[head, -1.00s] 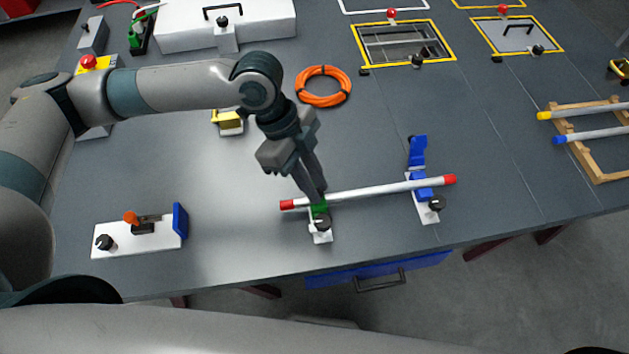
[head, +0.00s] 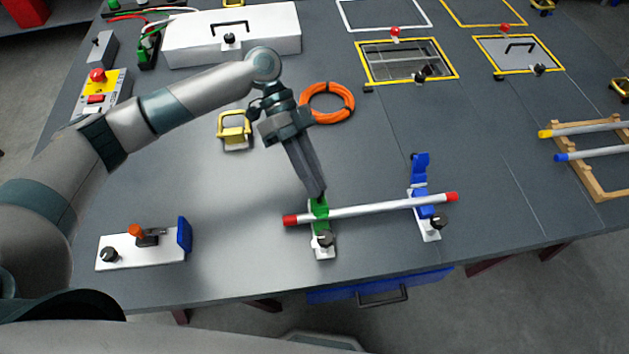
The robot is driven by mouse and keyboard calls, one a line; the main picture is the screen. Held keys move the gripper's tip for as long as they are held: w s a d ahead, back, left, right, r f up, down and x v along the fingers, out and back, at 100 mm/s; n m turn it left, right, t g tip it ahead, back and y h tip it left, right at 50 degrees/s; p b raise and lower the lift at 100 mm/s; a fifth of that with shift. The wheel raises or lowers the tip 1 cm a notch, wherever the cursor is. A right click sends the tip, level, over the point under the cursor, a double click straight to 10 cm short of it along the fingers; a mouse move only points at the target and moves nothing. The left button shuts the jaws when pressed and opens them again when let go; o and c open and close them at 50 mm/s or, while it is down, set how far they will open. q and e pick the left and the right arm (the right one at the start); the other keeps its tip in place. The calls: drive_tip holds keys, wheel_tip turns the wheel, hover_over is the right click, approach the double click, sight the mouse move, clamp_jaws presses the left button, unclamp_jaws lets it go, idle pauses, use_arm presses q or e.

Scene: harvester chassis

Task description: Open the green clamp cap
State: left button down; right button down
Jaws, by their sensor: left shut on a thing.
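The green clamp cap (head: 319,209) is at the left support of a white rod with red ends (head: 372,209). Green shows across the rod near its left end; how far the cap is raised is hard to tell. My left gripper (head: 318,194) comes down from behind, its narrow fingers shut on the cap's far edge and hiding part of it. A white base plate with a black knob (head: 323,247) is under the green clamp. The blue clamp (head: 420,170) at the right support stands with its cap up, the rod resting in its base. My right gripper is not in view.
An orange cable coil (head: 328,103) and a yellow-handled block (head: 235,131) lie behind. A wooden rack (head: 590,180) is far right. The bench between is clear.

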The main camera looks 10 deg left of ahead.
use_arm(q)
drive_tip(key=shift+w, duration=0.1)
drive_tip(key=c, duration=1.6)
unclamp_jaws()
drive_tip(key=shift+a, duration=0.1)
